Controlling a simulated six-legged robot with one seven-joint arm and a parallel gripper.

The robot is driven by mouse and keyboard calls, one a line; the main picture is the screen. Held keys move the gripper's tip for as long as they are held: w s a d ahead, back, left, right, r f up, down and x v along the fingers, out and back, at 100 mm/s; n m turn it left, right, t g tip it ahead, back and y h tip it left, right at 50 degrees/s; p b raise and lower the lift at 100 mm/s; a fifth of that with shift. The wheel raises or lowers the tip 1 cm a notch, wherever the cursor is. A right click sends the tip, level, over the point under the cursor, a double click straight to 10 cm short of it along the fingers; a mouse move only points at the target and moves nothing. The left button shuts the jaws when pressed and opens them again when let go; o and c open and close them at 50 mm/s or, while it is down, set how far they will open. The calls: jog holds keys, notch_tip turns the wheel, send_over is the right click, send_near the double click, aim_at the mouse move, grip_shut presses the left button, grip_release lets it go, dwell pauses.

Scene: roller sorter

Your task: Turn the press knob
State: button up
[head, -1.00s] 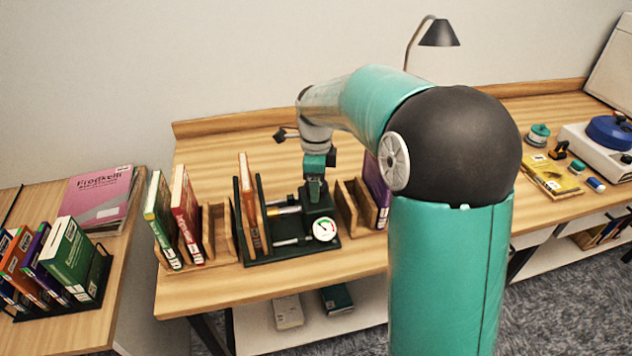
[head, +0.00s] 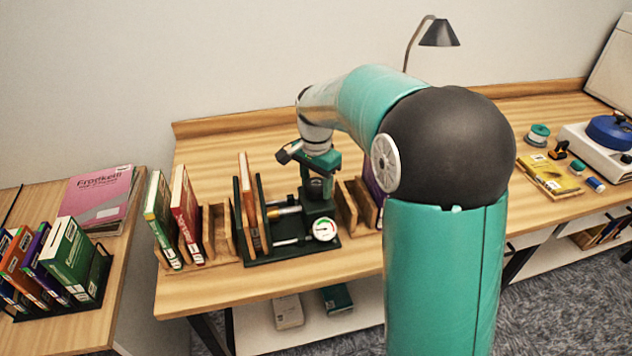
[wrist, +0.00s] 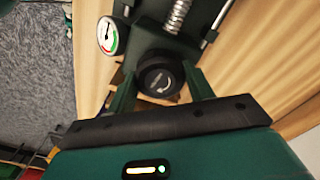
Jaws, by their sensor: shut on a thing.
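The press (head: 318,207) is a dark green device on the wooden desk, left of my arm in the head view. Its knob (wrist: 160,76) is black and round with a white curved arrow, clear in the wrist view. My gripper (wrist: 162,88) points down from above the press, its two green fingers on either side of the knob, shut on it. In the head view my gripper (head: 317,184) partly hides the knob. The press's round gauge (head: 325,229) faces front; it also shows in the wrist view (wrist: 107,36).
A wooden rack (head: 212,235) with green and red books is further left. Another wooden rack (head: 347,208) stands close on the right. A lamp (head: 438,34) stands behind.

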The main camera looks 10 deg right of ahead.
jog(key=n, duration=0.7)
jog(key=shift+r, duration=0.1)
jog(key=n, duration=0.6)
jog(key=shift+n, duration=0.4)
jog(key=n, duration=0.7)
jog(key=shift+w, duration=0.1)
jog(key=n, duration=0.6)
jog(key=shift+n, duration=0.3)
jog(key=n, duration=1.3)
jog(key=shift+n, duration=0.3)
jog(key=n, duration=0.3)
jog(key=shift+n, duration=0.3)
jog(key=n, duration=0.3)
jog(key=shift+n, duration=2.9)
jog(key=shift+d+f+n, duration=0.1)
jog(key=shift+f+n, duration=0.1)
jog(key=shift+n, duration=0.4)
